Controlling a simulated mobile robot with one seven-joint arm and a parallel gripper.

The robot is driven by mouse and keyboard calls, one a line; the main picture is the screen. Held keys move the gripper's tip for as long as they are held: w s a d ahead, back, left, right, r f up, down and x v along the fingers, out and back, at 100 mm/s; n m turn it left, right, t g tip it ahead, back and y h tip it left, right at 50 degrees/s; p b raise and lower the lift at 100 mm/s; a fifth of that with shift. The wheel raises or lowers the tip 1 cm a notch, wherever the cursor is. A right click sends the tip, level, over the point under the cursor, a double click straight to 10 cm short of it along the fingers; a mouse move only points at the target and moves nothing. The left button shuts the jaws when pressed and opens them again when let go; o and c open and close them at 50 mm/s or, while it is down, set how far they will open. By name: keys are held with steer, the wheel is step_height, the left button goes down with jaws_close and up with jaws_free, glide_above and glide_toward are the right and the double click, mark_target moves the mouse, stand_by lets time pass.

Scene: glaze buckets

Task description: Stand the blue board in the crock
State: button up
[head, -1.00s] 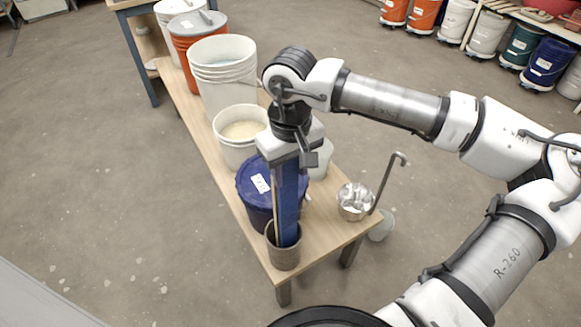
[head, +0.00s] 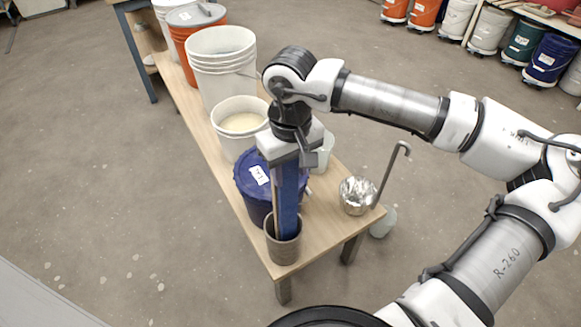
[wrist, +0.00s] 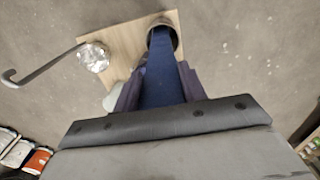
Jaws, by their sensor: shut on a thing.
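The blue board (head: 289,205) is long and narrow and hangs nearly upright from my gripper (head: 291,163). My gripper is shut on its upper part; the wrist view also shows the board (wrist: 163,75) between the fingers (wrist: 160,90). The grey-brown crock (head: 284,249) stands at the near end of the bench. The board's lower end is inside the crock's mouth in both views; the crock's rim (wrist: 177,38) shows around it. The board's bottom edge is hidden, so I cannot tell whether it touches the crock's floor. A thin tan strip runs along the board's left side.
A lidded blue bucket (head: 253,183) stands close behind the crock. A white bucket (head: 239,143) and more buckets line the wooden bench (head: 325,224). Floor in front is clear.

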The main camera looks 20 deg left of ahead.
steer(key=shift+f+b, duration=1.05)
steer(key=shift+f, duration=0.2)
steer(key=o, duration=1.3)
steer(key=shift+c, duration=0.2)
steer(key=shift+c, duration=0.4)
steer(key=r+p, duration=0.1)
steer(key=p, duration=0.2)
steer(key=shift+f, duration=0.1)
step_height(320, 180, up, 9)
steer(key=p, duration=0.6)
steer(key=shift+p, duration=0.4)
